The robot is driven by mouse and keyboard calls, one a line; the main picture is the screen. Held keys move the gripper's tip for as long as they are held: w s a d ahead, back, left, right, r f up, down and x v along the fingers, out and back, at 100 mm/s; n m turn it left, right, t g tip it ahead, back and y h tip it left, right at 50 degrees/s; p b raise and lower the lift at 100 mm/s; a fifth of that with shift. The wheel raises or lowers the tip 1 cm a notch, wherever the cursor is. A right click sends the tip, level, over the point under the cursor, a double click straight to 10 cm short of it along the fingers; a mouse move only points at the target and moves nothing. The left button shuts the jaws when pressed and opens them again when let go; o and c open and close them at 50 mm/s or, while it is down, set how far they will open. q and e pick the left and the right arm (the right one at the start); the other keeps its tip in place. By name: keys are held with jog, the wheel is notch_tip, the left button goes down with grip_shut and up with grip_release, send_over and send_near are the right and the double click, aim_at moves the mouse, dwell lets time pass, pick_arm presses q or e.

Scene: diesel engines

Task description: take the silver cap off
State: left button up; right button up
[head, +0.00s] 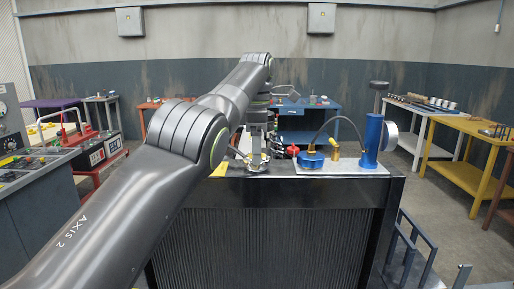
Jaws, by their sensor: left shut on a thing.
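My left arm reaches in from the left, and my left gripper (257,152) points down at the top of the radiator (275,235). Its fingers are shut on the silver cap (256,166), which shows only in part at the top's left side. The cap looks low, at the radiator's top surface; I cannot tell whether it is seated or loose. My right gripper is out of view.
Right of the cap stand a red knob (293,150), a blue cap (311,160) with a black hose, a brass fitting (335,153) and a tall blue cylinder (372,140) with a gauge. A yellow table (465,125) stands at right.

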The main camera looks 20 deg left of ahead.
pick_arm(q)
jog(key=shift+f, duration=0.2)
jog(key=o, duration=1.5)
jog(key=shift+r, duration=0.1)
jog(key=shift+c, duration=0.2)
jog(key=shift+c, duration=0.4)
jog(key=m, duration=1.2)
